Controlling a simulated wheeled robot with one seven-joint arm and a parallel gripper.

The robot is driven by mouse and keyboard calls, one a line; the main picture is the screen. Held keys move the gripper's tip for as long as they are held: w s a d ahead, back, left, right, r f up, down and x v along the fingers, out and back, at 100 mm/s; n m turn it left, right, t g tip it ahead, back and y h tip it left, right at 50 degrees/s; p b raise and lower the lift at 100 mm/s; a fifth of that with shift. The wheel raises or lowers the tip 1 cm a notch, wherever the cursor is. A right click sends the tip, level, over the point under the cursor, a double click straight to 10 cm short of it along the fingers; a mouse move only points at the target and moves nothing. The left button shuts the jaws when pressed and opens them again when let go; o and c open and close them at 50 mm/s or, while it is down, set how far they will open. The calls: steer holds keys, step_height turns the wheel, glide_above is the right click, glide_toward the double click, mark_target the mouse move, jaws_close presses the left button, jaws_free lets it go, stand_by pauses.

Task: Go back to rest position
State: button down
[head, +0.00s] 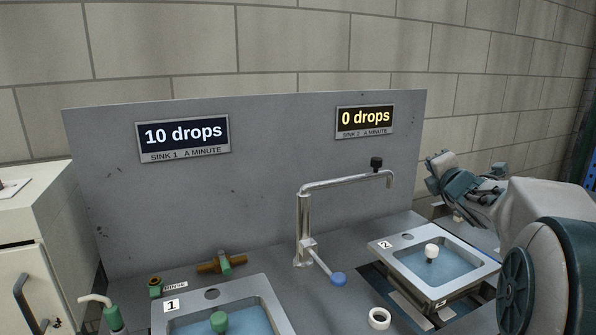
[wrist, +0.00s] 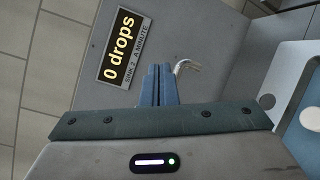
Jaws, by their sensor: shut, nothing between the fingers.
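My gripper (wrist: 158,72) is shut and empty in the wrist view, its two blue-grey fingers together. Behind them are the "0 drops" sign for sink 2 (wrist: 125,48) and the tip of a metal spout. In the head view my arm enters from the right, raised behind and to the right of sink 2 (head: 480,262). Its fingertips are too small to make out there. The gripper touches nothing that I can see.
A metal faucet (head: 303,215) with a blue knob (head: 338,279) stands between sink 1 (head: 262,289) and sink 2. A white ring (head: 379,318) lies on the counter. Signs on the grey back panel (head: 270,150) read 10 drops and 0 drops. A white cabinet (head: 40,225) stands left.

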steer(key=s+a+f+m+g+p, duration=0.1)
steer(key=s+a+f+m+g, duration=0.4)
steer(key=s+m, duration=0.3)
steer(key=s+a+f+m+g+p, duration=0.2)
steer(key=s+a+f+m+g, duration=0.2)
steer(key=s, duration=1.1)
steer(key=s+a+f+m+g+p, duration=0.1)
steer(key=s+a+f+m+g, duration=0.4)
steer(key=s+a+f+m, duration=0.3)
steer(key=s+f+m, duration=0.1)
steer(key=s+m, duration=0.2)
steer(key=shift+s+f+m+g+y, duration=0.25)
steer(key=shift+s+m+g+y, duration=0.05)
